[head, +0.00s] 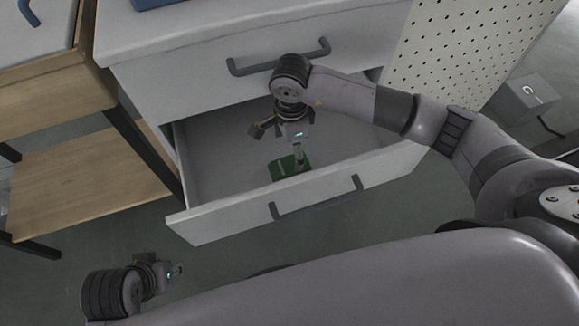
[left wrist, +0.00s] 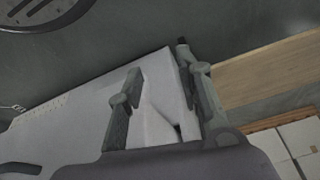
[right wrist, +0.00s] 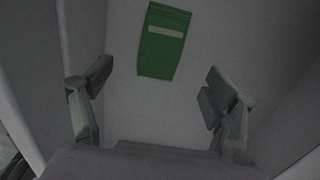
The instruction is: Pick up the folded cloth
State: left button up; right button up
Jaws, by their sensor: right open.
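The folded cloth (head: 284,167) is green and lies on the floor of the open drawer (head: 227,166), near its front wall. In the right wrist view the cloth (right wrist: 163,52) is flat, with a pale stripe across it, ahead of and between the finger directions. My right gripper (head: 281,143) reaches down into the drawer above the cloth; its fingers are spread and empty, and one hides a little of the cloth in the head view. My left gripper (left wrist: 158,62) has its fingers apart with nothing between them. It hangs low, outside the drawer at the lower left of the head view.
The drawer front with its dark handle (head: 318,198) stands out over the floor. A closed drawer with a handle (head: 279,57) is above it. A wooden shelf unit (head: 85,170) is at left, a perforated panel (head: 462,50) at right. Drawer walls flank my right gripper.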

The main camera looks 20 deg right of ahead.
aim_at(290, 165)
notch_tip(290, 165, down, 3)
jog(key=shift+f, duration=0.1)
jog(key=shift+w+a+f+b, duration=0.1)
jog(key=shift+f+b, duration=0.8)
jog(key=shift+f, duration=2.05)
pick_arm(q)
jog(key=shift+s+f, duration=0.15)
jog(key=shift+f, duration=0.25)
pick_arm(e)
jog(key=c, duration=1.2)
jog(key=shift+r, duration=0.15)
